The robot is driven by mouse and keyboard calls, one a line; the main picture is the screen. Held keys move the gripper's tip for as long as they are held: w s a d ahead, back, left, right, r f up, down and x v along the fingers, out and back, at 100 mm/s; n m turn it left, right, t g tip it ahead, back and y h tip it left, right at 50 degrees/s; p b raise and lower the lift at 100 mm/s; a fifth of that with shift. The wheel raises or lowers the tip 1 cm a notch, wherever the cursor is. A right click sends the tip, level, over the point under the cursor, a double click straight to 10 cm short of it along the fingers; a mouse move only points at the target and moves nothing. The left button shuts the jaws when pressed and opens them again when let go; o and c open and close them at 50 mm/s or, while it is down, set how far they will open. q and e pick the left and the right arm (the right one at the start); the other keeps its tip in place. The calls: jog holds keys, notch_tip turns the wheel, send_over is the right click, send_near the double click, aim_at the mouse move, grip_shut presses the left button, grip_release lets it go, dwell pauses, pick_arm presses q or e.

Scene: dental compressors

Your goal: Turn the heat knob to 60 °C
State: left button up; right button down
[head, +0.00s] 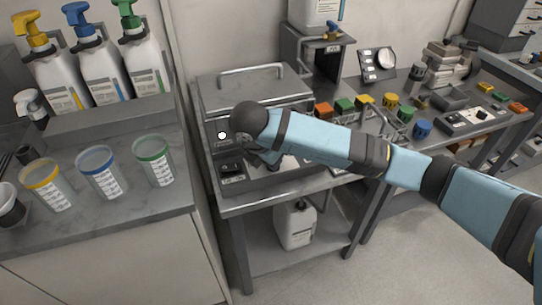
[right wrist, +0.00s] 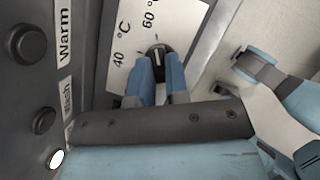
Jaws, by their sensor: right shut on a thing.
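The heat knob (right wrist: 158,52) is a small black dial with a white line, on a pale plate (right wrist: 122,20) marked 40 °C and 60 °C. The line points roughly up in the right wrist view, towards the 60 °C side; whether it meets the mark exactly I cannot tell. My right gripper (right wrist: 160,74) has its two blue fingers on either side of the knob, shut on it. In the head view, my right arm covers the knob and fingertips at the front of the grey metal unit (head: 225,97). My left gripper is not in view.
Dark round buttons, including one labelled Warm (right wrist: 29,43), and a lit white spot (right wrist: 57,158) are beside the plate. The unit stands on a grey bench with a white jug (head: 295,226) below. Bottles and colour-rimmed cups (head: 102,181) stand on the left counter.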

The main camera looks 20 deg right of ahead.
aim_at(267, 171)
jog(key=shift+f, duration=0.1)
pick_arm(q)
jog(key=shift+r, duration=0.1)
pick_arm(e)
jog(key=c, duration=1.1)
grip_release()
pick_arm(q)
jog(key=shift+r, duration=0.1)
pick_arm(e)
jog(key=p+v, duration=0.2)
jog(key=v, duration=0.2)
jog(key=shift+w+d, duration=0.1)
jog(key=shift+d, duration=0.05)
pick_arm(q)
jog(key=p, duration=0.1)
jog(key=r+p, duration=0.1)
jog(key=p, duration=0.1)
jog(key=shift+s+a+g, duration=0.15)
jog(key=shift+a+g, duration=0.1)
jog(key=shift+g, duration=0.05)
pick_arm(e)
jog(key=v, duration=1)
